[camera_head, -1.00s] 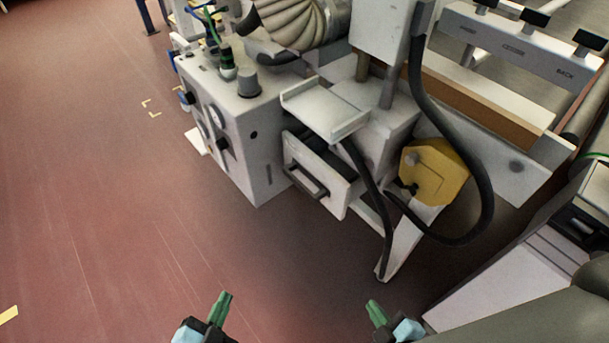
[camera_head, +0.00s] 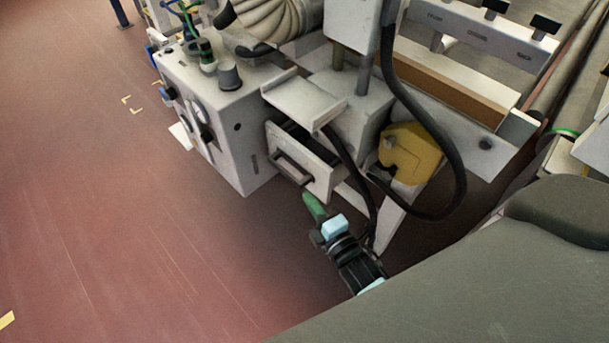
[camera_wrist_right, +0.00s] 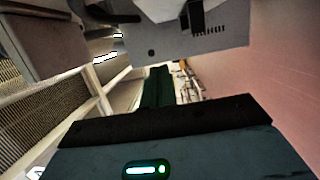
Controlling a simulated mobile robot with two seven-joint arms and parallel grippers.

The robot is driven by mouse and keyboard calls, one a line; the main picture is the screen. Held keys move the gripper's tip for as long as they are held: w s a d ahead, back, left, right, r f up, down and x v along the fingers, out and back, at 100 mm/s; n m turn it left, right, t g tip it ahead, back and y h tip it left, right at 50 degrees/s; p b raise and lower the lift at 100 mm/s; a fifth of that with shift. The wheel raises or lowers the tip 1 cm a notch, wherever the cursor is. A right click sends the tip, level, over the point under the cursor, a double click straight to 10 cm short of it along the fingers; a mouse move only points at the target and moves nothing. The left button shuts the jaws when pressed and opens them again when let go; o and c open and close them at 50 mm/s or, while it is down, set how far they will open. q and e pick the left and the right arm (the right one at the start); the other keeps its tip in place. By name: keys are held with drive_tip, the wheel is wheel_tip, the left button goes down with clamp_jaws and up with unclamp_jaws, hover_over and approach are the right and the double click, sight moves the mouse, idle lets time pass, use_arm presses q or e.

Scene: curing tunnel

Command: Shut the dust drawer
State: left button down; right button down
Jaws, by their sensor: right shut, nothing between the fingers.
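The dust drawer (camera_head: 318,176) is a light grey box with a dark bar handle (camera_head: 290,168) in the machine's lower front. In the head view it stands partly pulled out, with a dark gap above its front panel. My right gripper (camera_head: 310,200) is shut and empty, its green fingertips just below the drawer front, near its lower edge. I cannot tell whether they touch it. In the right wrist view the shut fingers (camera_wrist_right: 158,88) point away from the camera, below a grey panel with a dark part. My left gripper is out of view.
A grey control box (camera_head: 228,120) with knobs stands left of the drawer. A small shelf (camera_head: 305,100) juts out above it. A black hose (camera_head: 455,170) and a yellow part (camera_head: 412,155) are at its right. The red floor (camera_head: 130,240) at left is clear.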

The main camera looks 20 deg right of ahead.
sight(313, 157)
drive_tip(key=shift+w+d, duration=0.45)
drive_tip(key=shift+w, duration=1.4)
drive_tip(key=shift+w+d, duration=0.5)
drive_tip(key=shift+w, duration=1.3)
drive_tip(key=shift+w+d, duration=0.45)
drive_tip(key=shift+w, duration=1.4)
drive_tip(key=shift+w+d, duration=0.35)
drive_tip(key=shift+d, duration=0.6)
drive_tip(key=shift+w+d, duration=0.3)
drive_tip(key=shift+d, duration=0.6)
drive_tip(key=shift+a, duration=0.15)
